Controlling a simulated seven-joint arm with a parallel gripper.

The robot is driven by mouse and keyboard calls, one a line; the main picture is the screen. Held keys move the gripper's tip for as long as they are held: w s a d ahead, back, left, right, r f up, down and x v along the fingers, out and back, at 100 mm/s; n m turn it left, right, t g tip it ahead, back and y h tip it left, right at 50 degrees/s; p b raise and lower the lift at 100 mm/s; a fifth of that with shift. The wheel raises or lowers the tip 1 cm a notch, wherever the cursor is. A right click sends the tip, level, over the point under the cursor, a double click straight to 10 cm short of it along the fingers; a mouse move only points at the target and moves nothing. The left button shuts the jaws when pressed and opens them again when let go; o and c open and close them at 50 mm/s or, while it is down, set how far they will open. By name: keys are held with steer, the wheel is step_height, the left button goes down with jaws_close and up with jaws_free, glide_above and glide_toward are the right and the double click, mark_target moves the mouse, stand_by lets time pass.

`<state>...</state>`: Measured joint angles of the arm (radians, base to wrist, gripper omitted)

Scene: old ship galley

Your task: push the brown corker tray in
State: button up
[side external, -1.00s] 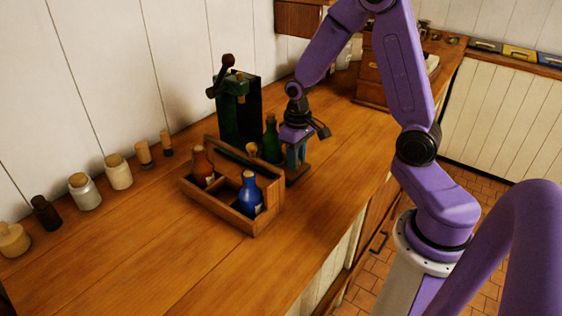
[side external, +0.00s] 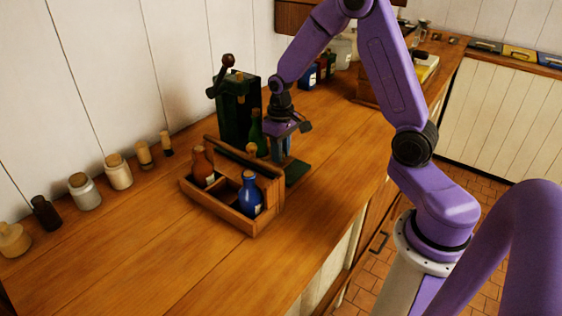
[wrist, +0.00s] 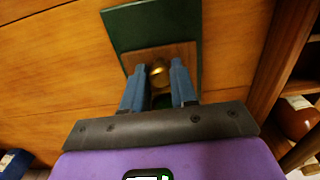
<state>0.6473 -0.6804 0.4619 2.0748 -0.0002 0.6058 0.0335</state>
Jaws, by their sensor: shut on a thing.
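The corker (side external: 238,105) is a dark green upright machine with a ball-ended lever, standing by the wall. A green bottle (side external: 256,138) stands in front of it, its lower part hidden behind the crate. The corker's green base plate (side external: 297,172) sticks out toward the front and shows in the wrist view (wrist: 120,27). On it lies the brown tray (wrist: 180,50), mostly hidden in the side view. My gripper (side external: 281,158) points down over the tray. Its blue fingers are shut on a brass knob (wrist: 158,72) at the tray.
A wooden crate (side external: 230,218) holding an amber bottle (side external: 202,168), a blue bottle (side external: 250,194) and another corked one stands close left of my gripper. Several jars line the wall at left. More bottles stand at the back. The counter right of the base plate is clear.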

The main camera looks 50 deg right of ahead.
mark_target(265, 155)
steer(key=shift+w, duration=2.9)
steer(key=o, duration=1)
steer(key=shift+r, duration=0.15)
steer(key=shift+s+r, duration=0.1)
steer(key=shift+r, duration=3.3)
